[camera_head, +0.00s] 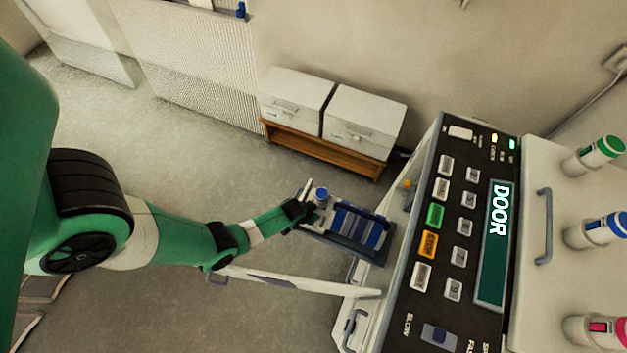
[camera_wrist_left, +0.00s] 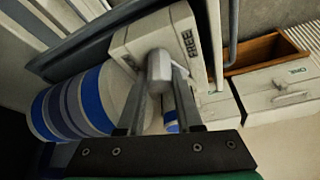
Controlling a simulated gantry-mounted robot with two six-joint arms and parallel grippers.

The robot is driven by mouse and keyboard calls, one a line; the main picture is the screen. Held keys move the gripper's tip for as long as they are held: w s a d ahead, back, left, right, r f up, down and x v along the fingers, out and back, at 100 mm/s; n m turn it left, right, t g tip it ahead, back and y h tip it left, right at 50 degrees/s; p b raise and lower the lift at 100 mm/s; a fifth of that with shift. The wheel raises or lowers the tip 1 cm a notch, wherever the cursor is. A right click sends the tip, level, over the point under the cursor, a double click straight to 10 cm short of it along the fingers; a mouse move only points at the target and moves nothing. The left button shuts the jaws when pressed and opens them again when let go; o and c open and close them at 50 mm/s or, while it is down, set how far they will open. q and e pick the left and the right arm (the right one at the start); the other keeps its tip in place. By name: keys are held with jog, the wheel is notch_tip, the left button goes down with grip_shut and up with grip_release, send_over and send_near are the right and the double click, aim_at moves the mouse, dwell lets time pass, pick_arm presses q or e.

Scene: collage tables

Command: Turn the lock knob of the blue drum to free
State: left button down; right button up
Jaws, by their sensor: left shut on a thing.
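The blue drum (camera_head: 362,229), striped blue, grey and white, lies in a dark frame (camera_head: 345,243) beside the machine. In the left wrist view the drum (camera_wrist_left: 72,105) is at the left, next to a white block (camera_wrist_left: 135,40) marked FREE. The grey lock knob (camera_wrist_left: 158,75) is on this block, between the fingertips of my left gripper (camera_wrist_left: 160,80), which is shut on it. The fingers partly hide the knob, so its exact pointing direction is unclear. In the head view my left gripper (camera_head: 312,208) is at the drum's left end. My right gripper is out of view.
A machine panel (camera_head: 450,230) with buttons and a display reading DOOR stands right of the drum. An open white door (camera_head: 300,284) extends below the drum. Two white boxes (camera_head: 295,98) (camera_head: 362,122) sit on a wooden stand (camera_head: 320,151) by the wall.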

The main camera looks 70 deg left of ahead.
pick_arm(q)
jog(key=n+y+b, duration=0.1)
jog(key=n, duration=0.2)
jog(key=shift+f+n+g, duration=0.1)
jog(key=shift+n+g, duration=0.3)
jog(key=shift+n+g+y, duration=0.3)
jog(key=shift+n, duration=0.6)
jog(key=n+g, duration=0.1)
jog(key=n, duration=0.2)
jog(key=shift+n+p, duration=0.3)
jog(key=shift+p, duration=0.1)
jog(key=shift+n+g, duration=0.9)
jog(key=shift+n, duration=0.9)
jog(key=c, duration=0.6)
grip_release()
jog(key=shift+y, duration=0.3)
jog(key=shift+r+p, duration=0.2)
jog(key=shift+p, duration=0.15)
